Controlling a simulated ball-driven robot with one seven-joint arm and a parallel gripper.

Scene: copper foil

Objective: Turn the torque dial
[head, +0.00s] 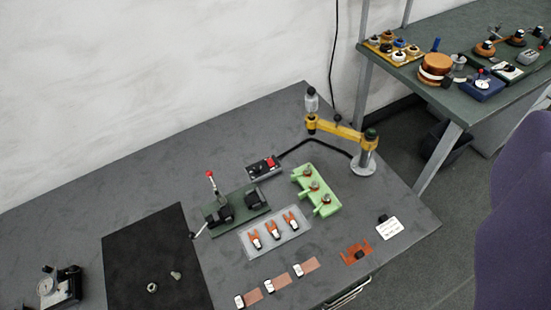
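A small round white-faced dial (46,286) is on a dark block at the lower left edge of the grey table (130,170). It may be the torque dial, but I cannot tell for sure. A small black control box (260,169) with a red part stands near the table's middle. A yellow jointed arm (337,129) with a silver tool at its left end stands on a round base behind it; a dark cable runs between box and arm. I cannot read any dial setting. My gripper is not in view.
A green block (318,190), a clear tray (272,236) of orange clips, and a dark green fixture (237,205) with a red-knobbed lever crowd the middle. A black mat (148,240) bears two small metal parts. A second bench (470,105) stands right. The table's back left is clear.

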